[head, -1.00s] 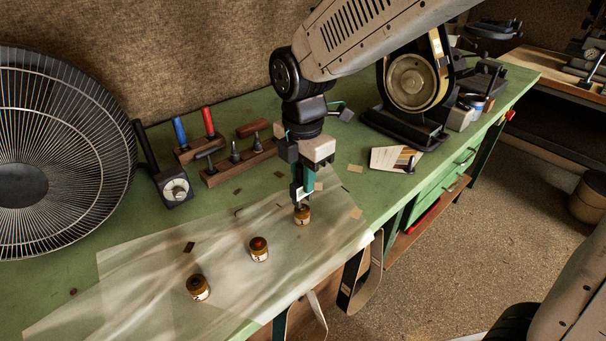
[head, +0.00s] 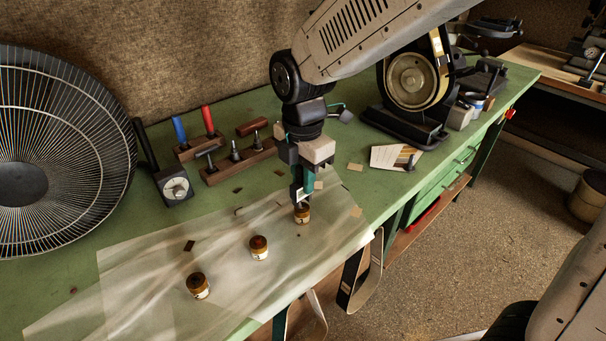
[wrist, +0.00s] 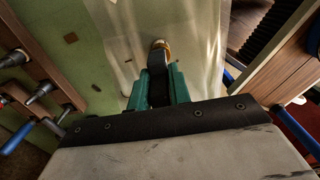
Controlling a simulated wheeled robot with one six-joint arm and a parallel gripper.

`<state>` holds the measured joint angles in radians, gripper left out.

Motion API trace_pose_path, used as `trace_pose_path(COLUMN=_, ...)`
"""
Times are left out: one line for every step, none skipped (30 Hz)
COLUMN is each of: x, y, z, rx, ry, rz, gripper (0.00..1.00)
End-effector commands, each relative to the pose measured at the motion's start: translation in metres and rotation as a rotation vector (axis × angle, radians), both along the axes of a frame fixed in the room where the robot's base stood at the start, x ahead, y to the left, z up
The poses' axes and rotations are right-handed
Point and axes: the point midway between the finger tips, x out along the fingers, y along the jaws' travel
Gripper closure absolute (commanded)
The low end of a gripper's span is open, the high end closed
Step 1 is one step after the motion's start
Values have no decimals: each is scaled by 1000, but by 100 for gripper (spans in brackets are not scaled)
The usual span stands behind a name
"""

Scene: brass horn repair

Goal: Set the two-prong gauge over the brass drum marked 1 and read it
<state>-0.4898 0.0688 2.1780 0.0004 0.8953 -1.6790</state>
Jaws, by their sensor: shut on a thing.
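My gripper (head: 306,184) points down over the sheet on the green bench. Its green fingers (wrist: 162,88) are shut on a dark gauge (wrist: 157,62) with a small pale face that shows in the head view (head: 303,195). The brass drum marked 1 (head: 303,216) stands upright directly below the gauge's lower end. In the wrist view the drum (wrist: 160,44) shows just past the gauge's tip. The prongs are too small to make out, and I cannot tell whether they touch or straddle the drum. The reading is not legible.
Two similar drums (head: 259,247) (head: 198,286) stand on the translucent sheet (head: 130,290) at lower left. A black dial box (head: 174,187), a wooden tool rack (head: 225,172) and a large fan (head: 60,150) are left. A black machine (head: 412,90) stands behind right. The bench's front edge is close.

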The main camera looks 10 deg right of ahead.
Motion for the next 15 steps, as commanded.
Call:
trace_pose_path(x=0, y=0, z=-1, rx=0, ry=0, rz=0, gripper=100)
trace_pose_path(x=0, y=0, z=-1, rx=0, ry=0, rz=0, gripper=100)
trace_pose_path(x=0, y=0, z=-2, rx=0, ry=0, rz=0, gripper=100)
trace_pose_path(x=0, y=0, z=-2, rx=0, ry=0, rz=0, gripper=100)
trace_pose_path(x=0, y=0, z=-3, rx=0, ry=0, rz=0, gripper=100)
trace_pose_path(x=0, y=0, z=-3, rx=0, ry=0, rz=0, gripper=100)
trace_pose_path(x=0, y=0, z=-4, rx=0, ry=0, rz=0, gripper=100)
trace_pose_path(x=0, y=0, z=-4, rx=0, ry=0, rz=0, gripper=100)
trace_pose_path(x=0, y=0, z=-5, rx=0, ry=0, rz=0, gripper=100)
trace_pose_path(x=0, y=0, z=-5, rx=0, ry=0, rz=0, gripper=100)
trace_pose_path(x=0, y=0, z=-6, rx=0, ry=0, rz=0, gripper=100)
trace_pose_path(x=0, y=0, z=-6, rx=1, ry=-1, rz=0, gripper=100)
trace_pose_path(x=0, y=0, z=-7, rx=1, ry=-1, rz=0, gripper=100)
trace_pose_path(x=0, y=0, z=-7, rx=1, ry=-1, rz=0, gripper=100)
trace_pose_path(x=0, y=0, z=-8, rx=1, ry=-1, rz=0, gripper=100)
